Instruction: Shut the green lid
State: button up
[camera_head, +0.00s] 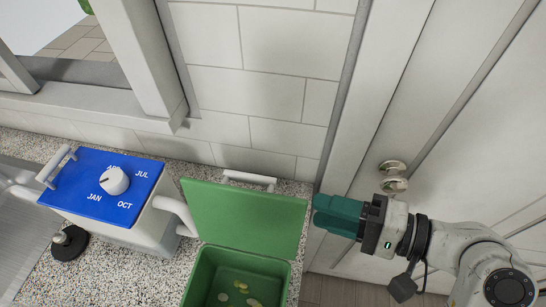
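The green lid (245,216) stands raised behind a green box (205,275), hinged at the box's back edge. A white bar handle (249,178) sits at the lid's top edge. The box is open, and several small pale and yellowish pieces (240,291) lie inside it. Its front is cut off by the picture's lower edge. My gripper (318,215) comes in from the right with its teal fingers pointing left, just beside the lid's right edge. I cannot tell whether the fingers touch the lid or how far apart they are.
A white container with a blue dial-marked lid (107,187) stands left of the green box on the speckled counter (80,273). A black-based knob (69,242) is at its lower left. A tiled wall (262,90) rises behind. A door with a round knob (393,175) is at right.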

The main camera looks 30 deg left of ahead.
aim_at(224, 175)
notch_tip(224, 175, up, 9)
jog(key=s+a+n+g+y, duration=0.1)
jog(key=s+a+g+y, duration=0.1)
jog(key=a+g, duration=0.15)
jog(key=shift+g, duration=0.25)
jog(key=p+x, duration=0.3)
jog(key=x, duration=0.7)
jog(key=shift+s+f, duration=0.1)
jog(key=shift+s, duration=0.1)
jog(key=shift+c, duration=0.5)
jog(key=shift+d, duration=0.1)
grip_shut()
jog(key=shift+n, duration=0.3)
